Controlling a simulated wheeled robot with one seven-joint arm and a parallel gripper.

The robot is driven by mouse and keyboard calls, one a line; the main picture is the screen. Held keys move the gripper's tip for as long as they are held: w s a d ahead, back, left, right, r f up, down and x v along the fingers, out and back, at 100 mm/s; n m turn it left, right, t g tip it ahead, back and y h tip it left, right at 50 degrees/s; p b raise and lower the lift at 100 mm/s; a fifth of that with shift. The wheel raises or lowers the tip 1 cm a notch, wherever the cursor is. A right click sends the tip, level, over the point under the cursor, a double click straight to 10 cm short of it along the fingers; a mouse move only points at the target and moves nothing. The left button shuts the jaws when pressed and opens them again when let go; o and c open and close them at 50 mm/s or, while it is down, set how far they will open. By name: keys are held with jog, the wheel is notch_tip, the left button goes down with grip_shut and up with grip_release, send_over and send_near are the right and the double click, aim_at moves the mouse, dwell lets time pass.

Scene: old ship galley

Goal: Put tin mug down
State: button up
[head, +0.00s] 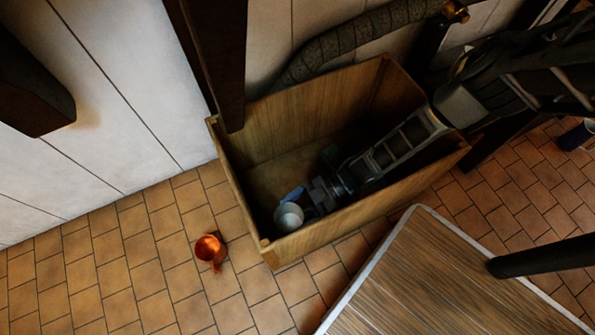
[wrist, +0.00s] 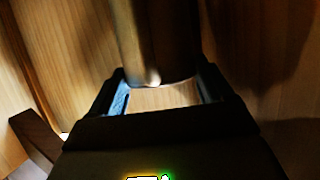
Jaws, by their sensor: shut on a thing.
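The tin mug (head: 289,217), pale grey and round from above, is inside the wooden crate (head: 222,160), near its front left corner. My gripper (head: 298,199) reaches down into the crate from the right and is shut on the mug; a blue finger pad shows beside it. I cannot tell whether the mug's base touches the crate floor.
An orange-copper mug (head: 210,249) is on the tiled floor left of the crate. A wooden tabletop (head: 450,280) with a pale edge is at lower right. A dark post (head: 218,60) is close behind the crate.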

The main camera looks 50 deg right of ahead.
aim_at(298, 221)
notch_tip(298, 221, down, 9)
jog(key=b, duration=0.4)
jog(key=shift+r, duration=0.1)
jog(key=shift+f, duration=0.55)
jog(key=o, duration=1.3)
jog(key=shift+o, duration=0.2)
jog(key=shift+r, duration=0.1)
jog(key=shift+r, duration=0.45)
jog(key=p+v, duration=0.2)
jog(key=v, duration=1)
